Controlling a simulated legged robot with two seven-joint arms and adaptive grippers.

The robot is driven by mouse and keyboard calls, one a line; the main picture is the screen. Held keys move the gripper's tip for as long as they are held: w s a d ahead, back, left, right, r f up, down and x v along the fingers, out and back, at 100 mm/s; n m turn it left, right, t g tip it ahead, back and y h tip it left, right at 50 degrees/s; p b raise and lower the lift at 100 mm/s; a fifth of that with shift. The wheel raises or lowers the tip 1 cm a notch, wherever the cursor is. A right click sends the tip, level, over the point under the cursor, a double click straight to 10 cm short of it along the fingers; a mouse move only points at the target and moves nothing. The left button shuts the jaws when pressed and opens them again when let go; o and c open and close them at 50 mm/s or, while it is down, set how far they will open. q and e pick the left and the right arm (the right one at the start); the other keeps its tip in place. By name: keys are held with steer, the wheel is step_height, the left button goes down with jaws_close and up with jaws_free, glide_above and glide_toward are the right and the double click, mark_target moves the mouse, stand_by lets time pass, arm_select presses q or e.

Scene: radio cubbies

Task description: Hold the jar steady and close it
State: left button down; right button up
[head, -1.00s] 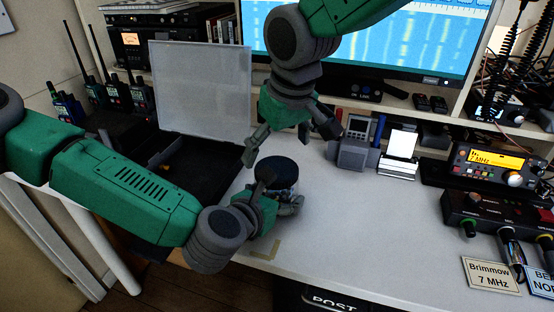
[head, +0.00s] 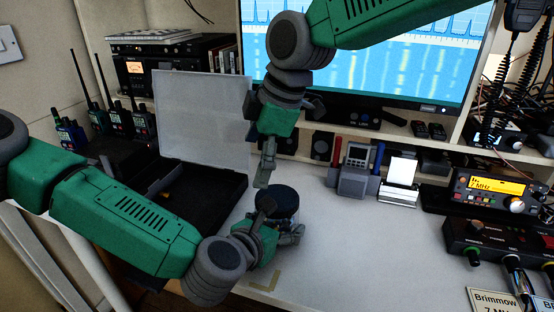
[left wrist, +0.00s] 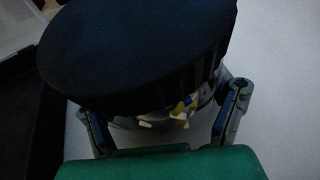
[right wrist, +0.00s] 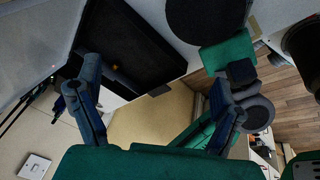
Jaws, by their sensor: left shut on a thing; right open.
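The jar's round black lid (head: 280,203) shows at the front of the desk, left of centre. In the left wrist view the lid (left wrist: 135,50) sits on top of the clear jar (left wrist: 165,118), which has white, yellow and blue things inside. Whether the lid is tight, I cannot tell. My left gripper (head: 268,232) is shut around the jar's body, below the lid. My right gripper (head: 264,172) is open and empty, pointing down above and behind the lid. In the right wrist view the lid (right wrist: 205,15) lies beyond the open fingers, at the top edge.
An open black case (head: 200,202) with a raised pale panel (head: 203,118) stands left of the jar. A grey holder with a meter (head: 356,172) and a card stand (head: 400,180) are behind right. Radios (head: 492,190) line the right side. The desk right of the jar is clear.

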mark_target(277, 197)
steer(key=n, duration=0.5)
steer(key=shift+s+d+g+h, duration=0.2)
steer(key=shift+g+h, duration=0.1)
steer(key=shift+h, duration=0.1)
steer(key=n, duration=0.5)
steer(key=shift+s+d+f+h, duration=0.15)
steer(key=shift+s+d+h, duration=0.05)
steer(key=shift+d+h, duration=0.2)
steer(key=n, duration=0.2)
steer(key=d+n+h, duration=0.1)
steer(key=n, duration=0.1)
steer(key=shift+s+n+g, duration=0.1)
steer(key=shift+n+g, duration=0.2)
steer(key=shift+n, duration=0.1)
steer(key=n, duration=0.3)
steer(key=d+n+h, duration=0.1)
steer(key=n, duration=0.2)
steer(key=shift+d, duration=0.2)
steer(key=shift+s, duration=0.1)
step_height(277, 197, down, 8)
steer(key=shift+r, duration=0.1)
